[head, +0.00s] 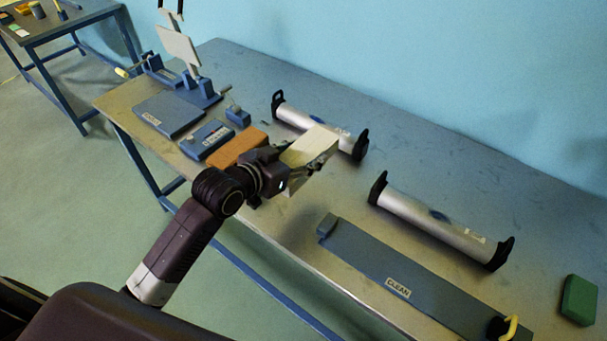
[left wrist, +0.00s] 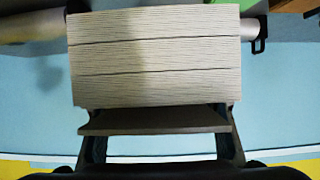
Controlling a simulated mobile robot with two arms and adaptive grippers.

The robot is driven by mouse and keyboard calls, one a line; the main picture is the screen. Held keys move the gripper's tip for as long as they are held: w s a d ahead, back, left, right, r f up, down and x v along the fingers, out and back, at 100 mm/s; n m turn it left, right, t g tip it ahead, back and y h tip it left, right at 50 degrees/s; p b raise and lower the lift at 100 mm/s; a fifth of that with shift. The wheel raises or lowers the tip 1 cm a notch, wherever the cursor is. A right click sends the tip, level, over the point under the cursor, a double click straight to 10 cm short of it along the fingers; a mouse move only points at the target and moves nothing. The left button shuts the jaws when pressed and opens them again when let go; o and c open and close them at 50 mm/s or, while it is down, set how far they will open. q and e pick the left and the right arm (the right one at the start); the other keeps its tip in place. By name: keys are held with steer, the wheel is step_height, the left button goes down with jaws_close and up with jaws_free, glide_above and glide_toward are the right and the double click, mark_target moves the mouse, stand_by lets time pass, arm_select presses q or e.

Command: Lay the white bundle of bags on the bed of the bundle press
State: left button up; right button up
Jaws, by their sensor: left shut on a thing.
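The white bundle of bags (head: 308,146) is held by my left gripper (head: 318,160), above the middle of the table. In the left wrist view the bundle (left wrist: 155,55) fills the upper middle, showing stacked layers, with my left gripper's fingers (left wrist: 158,148) at its lower edge. The bundle press stands at the table's left end, with a pale plate (head: 178,45) raised above a blue base. A flat blue bed (head: 168,115) with a small label lies in front of it and looks bare. My right gripper is not in view.
A brown bundle (head: 238,147) and a labelled blue block (head: 207,138) lie between my gripper and the press. Two silver rolls with black ends (head: 300,120) (head: 440,225) lie farther back and right. A blue "CLEAN" board (head: 365,265) and green block (head: 579,300) are at right.

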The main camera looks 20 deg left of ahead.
mark_target(302, 155)
arm_select(q)
step_height(302, 155, up, 7)
steer(key=shift+f, duration=0.15)
steer(key=shift+s+a+f, duration=0.1)
steer(key=shift+s+f, duration=0.1)
steer(key=shift+s, duration=0.05)
steer(key=s+m+h, duration=0.1)
steer(key=s, duration=0.1)
steer(key=s+a+f+m+g+h, duration=0.1)
steer(key=s, duration=0.2)
steer(key=s+a+f+m+h, duration=0.1)
steer(key=s, duration=0.1)
steer(key=shift+s+f+g, duration=0.1)
steer(key=shift+s+g, duration=0.2)
steer(key=shift+s, duration=0.05)
steer(key=s+r+m+g+h, duration=0.3)
steer(key=s+r, duration=0.1)
steer(key=s, duration=0.5)
steer(key=shift+s+d+m, duration=0.15)
steer(key=shift+s+m, duration=0.05)
steer(key=shift+m, duration=0.2)
